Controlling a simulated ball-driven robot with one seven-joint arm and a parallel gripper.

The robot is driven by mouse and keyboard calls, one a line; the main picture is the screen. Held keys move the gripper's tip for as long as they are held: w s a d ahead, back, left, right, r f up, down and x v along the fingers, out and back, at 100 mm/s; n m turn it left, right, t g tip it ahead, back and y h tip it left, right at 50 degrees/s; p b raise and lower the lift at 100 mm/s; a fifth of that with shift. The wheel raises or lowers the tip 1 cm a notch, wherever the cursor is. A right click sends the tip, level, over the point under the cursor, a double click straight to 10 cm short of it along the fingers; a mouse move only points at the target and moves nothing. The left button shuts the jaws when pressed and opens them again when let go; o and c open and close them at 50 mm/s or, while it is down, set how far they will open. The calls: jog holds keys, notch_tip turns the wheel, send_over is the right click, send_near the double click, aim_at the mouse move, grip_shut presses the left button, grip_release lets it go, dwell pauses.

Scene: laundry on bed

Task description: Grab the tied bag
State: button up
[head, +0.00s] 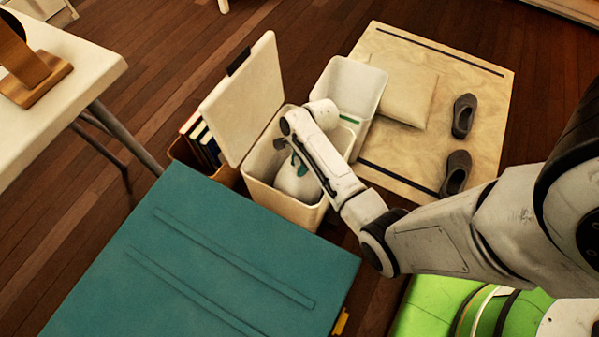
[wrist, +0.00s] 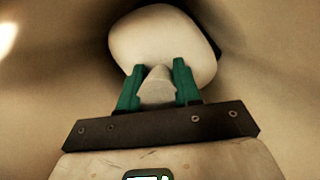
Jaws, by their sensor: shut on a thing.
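The tied bag (head: 297,186) is white and rounded, and sits inside a cream bin (head: 276,204) with its lid open. My gripper (head: 297,164) reaches down into the bin from above. In the wrist view, the teal fingers of my gripper (wrist: 157,80) are shut on the narrow tied neck of the bag (wrist: 165,38). The bag's round body lies beyond the fingers, with the bin walls around it. Its underside is hidden, so I cannot tell whether it touches the bin floor.
The raised lid (head: 246,100) stands left of the bin. A second white bin (head: 358,82) is behind right. Beyond lie a pale mat (head: 455,65), a cushion (head: 403,95) and dark shoes (head: 463,116). A teal surface (head: 150,270) is in front; a white table (head: 85,62) is left.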

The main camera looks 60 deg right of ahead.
grip_shut()
dwell(0.8)
